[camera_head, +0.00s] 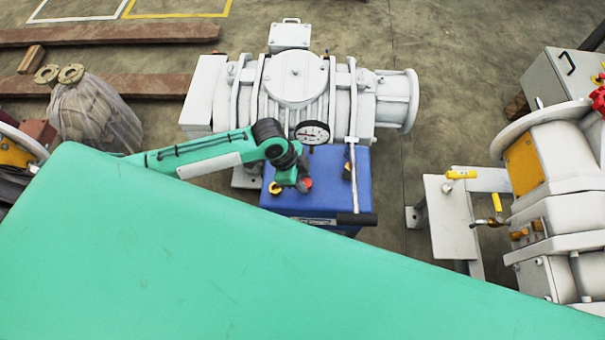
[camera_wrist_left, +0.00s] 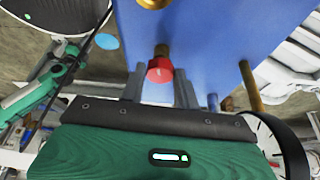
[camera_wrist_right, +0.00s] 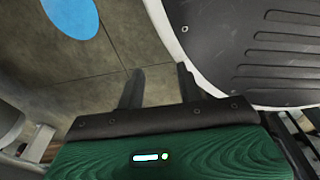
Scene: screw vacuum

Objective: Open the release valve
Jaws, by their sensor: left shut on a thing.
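The red valve knob (camera_wrist_left: 160,70) sits on a short brass stem on the side of the blue tank (camera_wrist_left: 215,35). It also shows as a small red spot in the head view (camera_head: 307,183), with the blue tank (camera_head: 343,180) behind it. My left gripper (camera_wrist_left: 160,80) is shut on the red knob, one finger on each side of it. In the head view my left gripper (camera_head: 303,186) is at the tank, below the dial gauge (camera_head: 312,132). My right gripper (camera_wrist_right: 160,75) is open and empty, its fingers apart over the floor; it is not in the head view.
A white pump (camera_head: 297,80) stands on the blue tank. Another white machine (camera_head: 555,180) with yellow handles stands at right. Bare floor (camera_head: 455,90) lies between them.

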